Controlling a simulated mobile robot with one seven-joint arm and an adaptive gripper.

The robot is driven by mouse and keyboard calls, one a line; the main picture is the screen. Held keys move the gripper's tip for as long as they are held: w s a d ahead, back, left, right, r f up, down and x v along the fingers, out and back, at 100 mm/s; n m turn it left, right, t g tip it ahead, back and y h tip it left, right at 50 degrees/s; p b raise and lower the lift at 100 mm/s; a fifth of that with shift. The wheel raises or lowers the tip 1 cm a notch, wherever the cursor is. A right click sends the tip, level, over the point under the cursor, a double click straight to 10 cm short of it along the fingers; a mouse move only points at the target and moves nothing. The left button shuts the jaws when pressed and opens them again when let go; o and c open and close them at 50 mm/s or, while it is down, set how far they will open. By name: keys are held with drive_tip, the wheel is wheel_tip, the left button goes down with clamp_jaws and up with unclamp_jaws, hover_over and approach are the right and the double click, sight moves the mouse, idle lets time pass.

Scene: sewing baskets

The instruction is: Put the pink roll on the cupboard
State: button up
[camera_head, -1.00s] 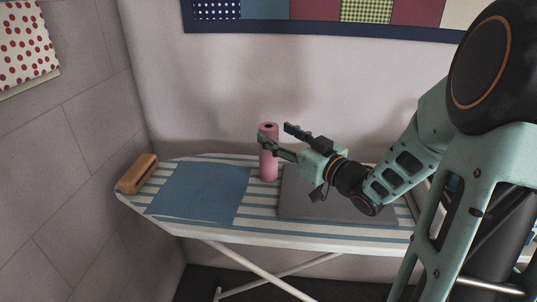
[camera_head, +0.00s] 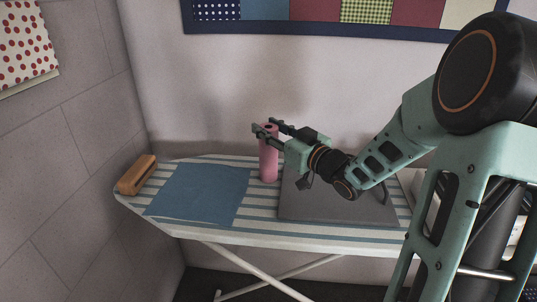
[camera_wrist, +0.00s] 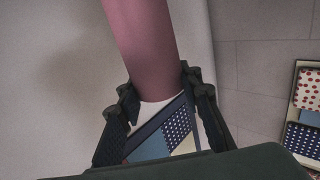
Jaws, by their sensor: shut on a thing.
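The pink roll (camera_head: 268,163) stands upright on the striped ironing board (camera_head: 262,205), near its back edge. It also shows in the wrist view (camera_wrist: 143,45), where it runs between the fingers. My gripper (camera_head: 266,130) is around the upper part of the roll and shut on it, with a finger on each side. In the wrist view the fingers (camera_wrist: 165,105) reach the roll near its end. I see no cupboard that I can make out in these frames.
A blue cloth (camera_head: 200,192) lies flat on the board, with a wooden block (camera_head: 137,174) at the left end. A grey flat panel (camera_head: 335,203) lies to the right of the roll under my arm. A wall stands close behind.

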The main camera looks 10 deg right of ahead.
clamp_jaws()
drive_tip(key=shift+r, duration=0.1)
